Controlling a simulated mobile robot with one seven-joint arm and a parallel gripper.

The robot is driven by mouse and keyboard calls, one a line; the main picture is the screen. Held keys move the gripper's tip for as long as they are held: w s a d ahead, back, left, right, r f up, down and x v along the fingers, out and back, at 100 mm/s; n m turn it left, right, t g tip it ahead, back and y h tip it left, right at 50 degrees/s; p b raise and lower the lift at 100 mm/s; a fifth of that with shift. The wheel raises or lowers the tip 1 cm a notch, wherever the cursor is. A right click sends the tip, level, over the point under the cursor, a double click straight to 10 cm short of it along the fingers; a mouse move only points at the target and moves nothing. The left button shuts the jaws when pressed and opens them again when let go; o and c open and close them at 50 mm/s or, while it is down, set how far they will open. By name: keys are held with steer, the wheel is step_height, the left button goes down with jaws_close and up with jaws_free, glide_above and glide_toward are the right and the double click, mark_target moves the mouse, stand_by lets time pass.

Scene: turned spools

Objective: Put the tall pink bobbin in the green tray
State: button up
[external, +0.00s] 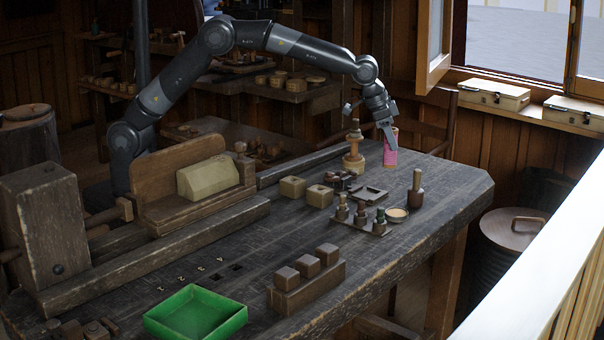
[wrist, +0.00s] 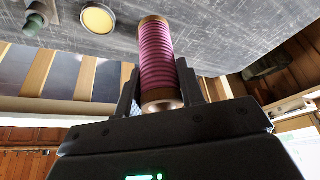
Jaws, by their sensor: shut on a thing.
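The tall pink bobbin (external: 391,148) is upright at the far right part of the workbench in the external view. My gripper (external: 388,130) reaches down over it from above and is shut on it. In the wrist view the bobbin (wrist: 160,55), wound with pink thread and with brown ends, sits between the two dark fingers. I cannot tell whether its base touches the bench. The green tray (external: 240,318) is at the near left of the bench, and it looks empty. It is far from my gripper and does not show in the wrist view.
A turned wooden spindle (external: 354,150) stands just left of the bobbin. A dark-handled tool (external: 415,190), a rack of small stoppered pieces (external: 363,222) and a shallow round dish (external: 397,214) lie nearer. A block with wooden cubes (external: 306,283) stands right of the tray.

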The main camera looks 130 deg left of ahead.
steer(key=w+d+r+m+h, duration=0.1)
steer(key=w+d+m, duration=0.3)
steer(key=d, duration=1.8)
steer(key=w+d+m+h, duration=0.1)
steer(key=w+d, duration=0.5)
steer(key=d, duration=1.5)
steer(key=s+d+m+h, duration=0.15)
steer(key=s+d, duration=0.35)
steer(key=d, duration=0.8)
steer(key=s+d+m, duration=0.2)
steer(key=s+d, duration=0.3)
steer(key=d, duration=0.8)
steer(key=s+d+m, duration=0.2)
steer(key=s+d, duration=0.3)
steer(key=d, duration=0.8)
steer(key=shift+t, duration=0.3)
steer(key=shift+w+a+f, duration=1.1)
steer(key=shift+w+f, duration=0.5)
steer(key=shift+f, duration=0.2)
steer(key=shift+w+a+f, duration=1.1)
steer(key=shift+w+f, duration=0.5)
steer(key=shift+f, duration=0.15)
steer(key=shift+w+a+f, duration=1.1)
steer(key=shift+w+f, duration=0.5)
steer(key=shift+f, duration=0.2)
